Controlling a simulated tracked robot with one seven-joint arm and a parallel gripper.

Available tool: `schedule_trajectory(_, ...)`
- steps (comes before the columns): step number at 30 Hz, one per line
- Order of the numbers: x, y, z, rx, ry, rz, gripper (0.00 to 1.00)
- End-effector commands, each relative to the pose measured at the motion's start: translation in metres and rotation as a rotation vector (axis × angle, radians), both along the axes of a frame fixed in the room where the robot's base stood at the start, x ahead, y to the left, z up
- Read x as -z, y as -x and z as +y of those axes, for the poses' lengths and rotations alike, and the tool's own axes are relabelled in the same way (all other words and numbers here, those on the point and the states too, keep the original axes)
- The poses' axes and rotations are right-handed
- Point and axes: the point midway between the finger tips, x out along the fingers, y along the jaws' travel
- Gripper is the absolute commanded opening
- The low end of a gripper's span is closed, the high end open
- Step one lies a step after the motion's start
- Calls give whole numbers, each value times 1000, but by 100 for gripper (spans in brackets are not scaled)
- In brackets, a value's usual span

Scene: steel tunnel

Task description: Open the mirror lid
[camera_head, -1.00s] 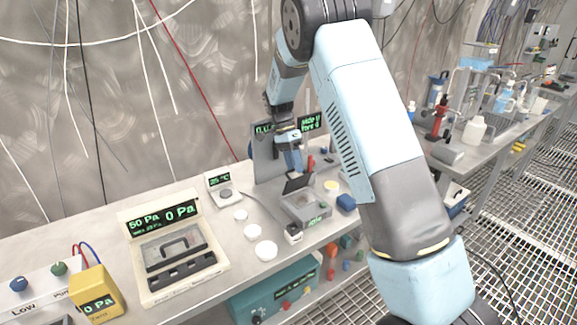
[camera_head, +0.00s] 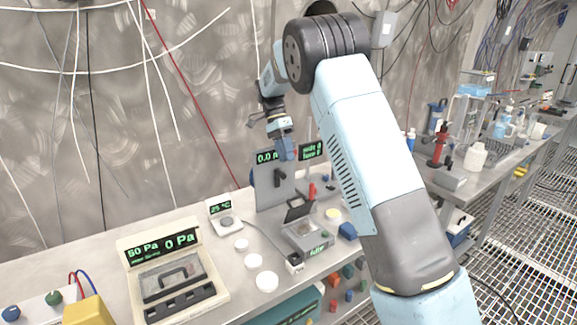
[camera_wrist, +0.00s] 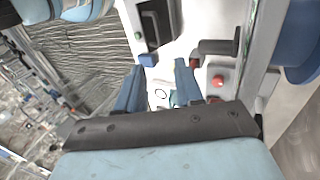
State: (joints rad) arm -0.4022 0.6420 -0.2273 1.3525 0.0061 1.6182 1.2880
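A small grey box (camera_head: 308,236) with a lit green display stands on the bench. Its dark lid (camera_head: 298,209), which I take to be the mirror lid, stands tilted up at the box's back edge. My gripper (camera_head: 286,150) hangs above and behind the lid, clear of it, in front of the upright grey panel. In the wrist view my gripper's blue fingers (camera_wrist: 160,66) are apart with nothing held between them. A dark rectangle in a pale frame (camera_wrist: 158,24) lies past the fingertips there; I cannot tell surely whether it is the lid.
The upright grey panel (camera_head: 268,193) carries a black handle (camera_head: 279,178). A blue block (camera_head: 347,231) sits right of the box, and white round dishes (camera_head: 254,262) lie to its left. A cream pressure case (camera_head: 172,270) stands farther left. A red button (camera_wrist: 218,81) shows in the wrist view.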

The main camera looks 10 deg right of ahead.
Motion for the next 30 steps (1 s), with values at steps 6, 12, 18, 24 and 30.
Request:
schedule_trajectory(6,-6,-2,1,0,0,0,36)
schedule_trajectory(12,-5,-2,1,0,0,0,34)
schedule_trajectory(18,-5,4,-11,8,-43,-32,15)
schedule_trajectory(24,-4,29,-36,21,-169,-161,0)
schedule_trajectory(30,-4,65,-51,26,-274,-327,0)
